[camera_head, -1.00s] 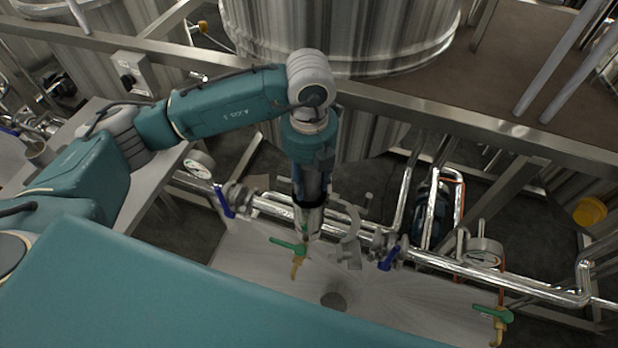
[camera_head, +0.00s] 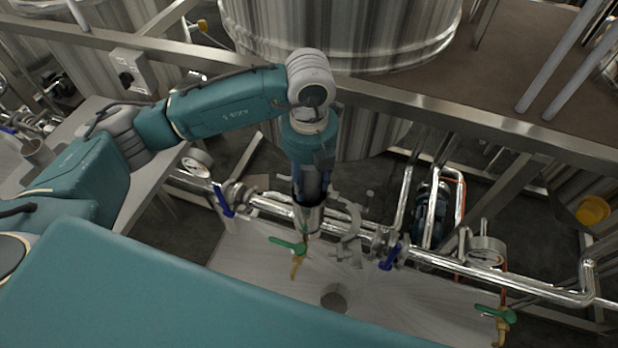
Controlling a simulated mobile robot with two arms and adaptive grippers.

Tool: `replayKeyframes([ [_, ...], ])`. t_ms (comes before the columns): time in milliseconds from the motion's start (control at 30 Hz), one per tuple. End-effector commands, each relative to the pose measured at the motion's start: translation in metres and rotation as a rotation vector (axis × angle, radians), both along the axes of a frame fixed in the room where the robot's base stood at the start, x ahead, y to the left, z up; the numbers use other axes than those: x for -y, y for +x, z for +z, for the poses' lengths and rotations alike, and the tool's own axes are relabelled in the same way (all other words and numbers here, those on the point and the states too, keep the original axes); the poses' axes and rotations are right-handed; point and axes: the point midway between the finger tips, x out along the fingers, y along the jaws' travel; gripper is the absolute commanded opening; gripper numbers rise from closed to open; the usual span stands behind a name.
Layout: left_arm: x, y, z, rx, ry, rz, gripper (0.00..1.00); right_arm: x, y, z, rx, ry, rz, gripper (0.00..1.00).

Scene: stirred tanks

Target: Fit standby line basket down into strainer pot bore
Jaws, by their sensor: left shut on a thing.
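My left gripper (camera_head: 309,198) comes down from above over the strainer pot (camera_head: 308,219), a short metal cylinder in the pipe line between two blue-handled valves. The gripper's dark fingers point straight down and are at the pot's mouth. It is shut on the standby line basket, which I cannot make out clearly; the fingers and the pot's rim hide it. How deep the basket sits in the bore cannot be told. My right gripper is not in view.
An open curved clamp (camera_head: 350,222) stands just right of the pot. A green-handled tap (camera_head: 289,246) hangs below the pot over a pale tray (camera_head: 400,300) with a round drain.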

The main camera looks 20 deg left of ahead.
Motion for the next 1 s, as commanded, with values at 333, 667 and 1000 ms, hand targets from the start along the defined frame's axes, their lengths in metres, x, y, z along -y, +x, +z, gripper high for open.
replayKeyframes([
  [333, 0.0, 0.0, -0.01, 0.0, 0.0, 0.0, 0.08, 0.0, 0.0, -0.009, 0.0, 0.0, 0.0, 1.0],
  [667, 0.0, 0.0, -0.016, 0.001, 0.0, 0.0, 0.46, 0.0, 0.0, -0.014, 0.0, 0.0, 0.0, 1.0],
  [1000, 0.0, 0.001, -0.015, 0.002, -0.002, 0.001, 0.62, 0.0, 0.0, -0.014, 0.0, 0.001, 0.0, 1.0],
])
